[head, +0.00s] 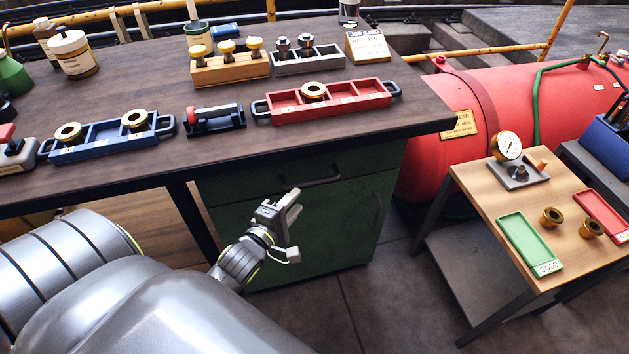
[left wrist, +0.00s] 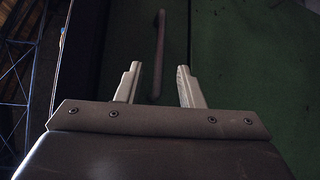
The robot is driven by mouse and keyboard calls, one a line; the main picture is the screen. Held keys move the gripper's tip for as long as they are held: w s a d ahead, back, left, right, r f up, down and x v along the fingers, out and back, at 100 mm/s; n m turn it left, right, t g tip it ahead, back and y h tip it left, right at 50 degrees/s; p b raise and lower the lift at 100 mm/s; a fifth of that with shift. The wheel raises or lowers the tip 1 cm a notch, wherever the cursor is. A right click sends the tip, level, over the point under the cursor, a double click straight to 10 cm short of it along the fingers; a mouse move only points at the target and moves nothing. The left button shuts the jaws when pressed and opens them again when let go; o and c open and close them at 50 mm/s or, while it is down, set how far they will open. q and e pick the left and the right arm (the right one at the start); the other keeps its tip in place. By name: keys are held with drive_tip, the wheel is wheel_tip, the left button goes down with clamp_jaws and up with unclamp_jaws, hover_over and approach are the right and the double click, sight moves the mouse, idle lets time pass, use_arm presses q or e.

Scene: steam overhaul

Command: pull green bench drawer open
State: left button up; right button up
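The green bench cabinet (head: 290,238) stands under the dark bench top, with its drawer (head: 245,187) at the top. The drawer looks shut, with a dark bar handle (head: 314,183) across its front. My left gripper (head: 290,207) is in front of the cabinet, below and left of the handle in the head view. In the left wrist view its two fingers (left wrist: 160,86) are apart with nothing between them. My right gripper is not in view.
The bench top (head: 300,128) holds a blue tray (head: 100,142), a red tray (head: 345,101) and a wooden block with knobs (head: 228,70). A small wooden table (head: 480,190) stands right of the cabinet. The floor (head: 385,285) between them is clear.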

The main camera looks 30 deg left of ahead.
sight(314, 180)
use_arm(q)
drive_tip(key=w, duration=0.3)
drive_tip(key=w+f, duration=0.1)
drive_tip(key=w, duration=0.5)
drive_tip(key=shift+w+a+f, duration=0.2)
drive_tip(key=shift+w+a, duration=0.15)
clamp_jaws()
